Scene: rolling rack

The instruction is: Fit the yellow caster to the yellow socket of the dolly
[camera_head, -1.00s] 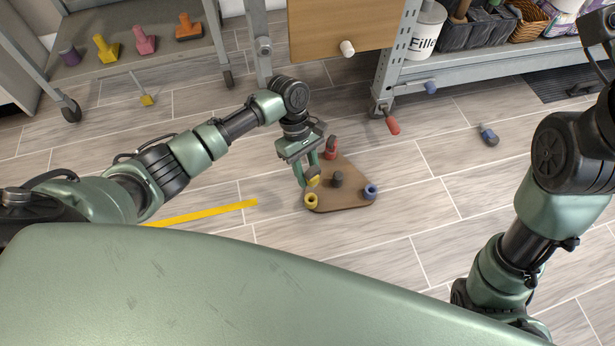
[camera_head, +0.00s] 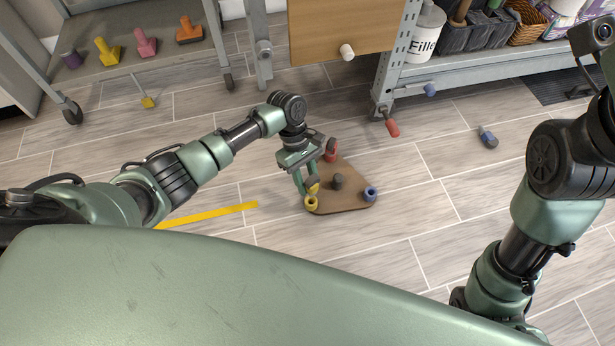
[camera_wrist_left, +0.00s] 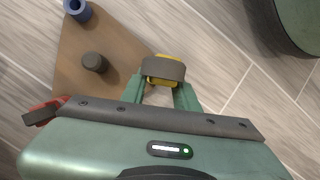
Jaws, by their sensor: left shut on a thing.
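The wooden dolly (camera_head: 345,205) lies on the floor, a triangular board with a dark central knob (camera_head: 337,182). Its yellow socket (camera_head: 311,203) is a ring at the near left corner; a blue socket (camera_head: 370,194) is at the right corner. My left gripper (camera_head: 306,187) is shut on the yellow caster (camera_head: 315,187), right at the yellow socket. Whether caster and socket touch, I cannot tell. In the left wrist view the caster (camera_wrist_left: 163,70) shows a grey wheel band and yellow body between the fingertips; it hides the socket. My right gripper is out of view.
A red part (camera_head: 331,150) stands at the dolly's far corner. A blue caster (camera_head: 488,137) lies on the floor at right. A yellow strip (camera_head: 210,214) lies at left. A shelf rack (camera_head: 480,65) and cart (camera_head: 140,60) stand behind.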

